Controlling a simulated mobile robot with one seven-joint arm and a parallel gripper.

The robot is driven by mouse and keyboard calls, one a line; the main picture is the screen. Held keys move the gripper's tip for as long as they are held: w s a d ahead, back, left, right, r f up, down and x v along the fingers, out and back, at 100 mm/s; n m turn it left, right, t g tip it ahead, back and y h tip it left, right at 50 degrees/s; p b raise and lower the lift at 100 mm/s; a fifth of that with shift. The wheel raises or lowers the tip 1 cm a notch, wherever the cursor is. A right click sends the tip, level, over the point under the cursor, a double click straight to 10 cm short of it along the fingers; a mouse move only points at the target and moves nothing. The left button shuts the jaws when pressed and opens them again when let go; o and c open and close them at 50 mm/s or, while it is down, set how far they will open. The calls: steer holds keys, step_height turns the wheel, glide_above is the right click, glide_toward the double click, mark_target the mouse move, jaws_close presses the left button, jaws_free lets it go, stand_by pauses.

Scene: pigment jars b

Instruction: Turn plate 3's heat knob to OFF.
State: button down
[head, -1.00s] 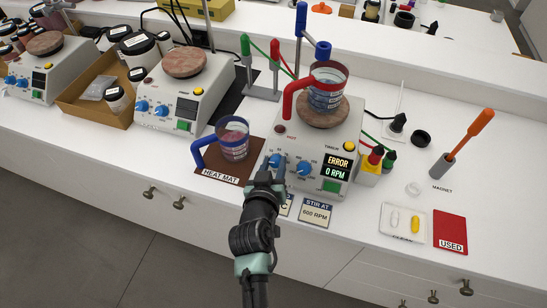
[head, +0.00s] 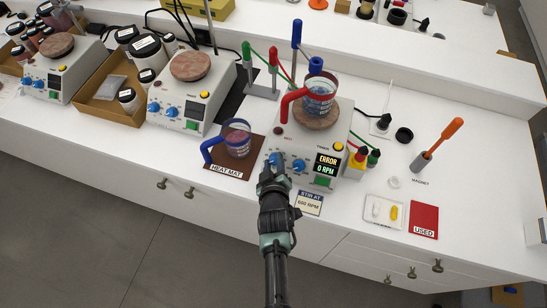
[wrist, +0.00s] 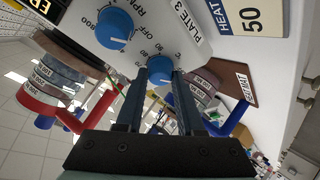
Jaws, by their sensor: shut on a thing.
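Plate 3 (head: 305,143) is the light grey hotplate with a red-handled beaker (head: 318,98) on its round top; its display reads ERROR and 0 RPM. Its label, PLATE 3, shows in the wrist view (wrist: 186,48). Its blue heat knob (wrist: 159,68) is the left knob in the head view, with degree numbers around it. My gripper (head: 270,169) is at this knob; in the wrist view its fingers (wrist: 160,85) are shut on the knob's two sides. I cannot read the knob's setting. The blue RPM knob (wrist: 114,28) is beside it, untouched.
A blue-handled beaker (head: 237,139) stands on the brown heat mat (head: 217,166), close left of my gripper. Another hotplate (head: 188,103) stands further left.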

stand_by(0.3)
steer(key=c, duration=0.5)
jaws_free()
steer(key=shift+s, duration=0.1)
steer(key=shift+s+r+p, duration=0.2)
steer(key=shift+r+p, duration=0.05)
steer(key=shift+p, duration=0.15)
steer(key=shift+p+v, duration=0.65)
steer(key=shift+v, duration=5.45)
steer(key=shift+f, duration=0.1)
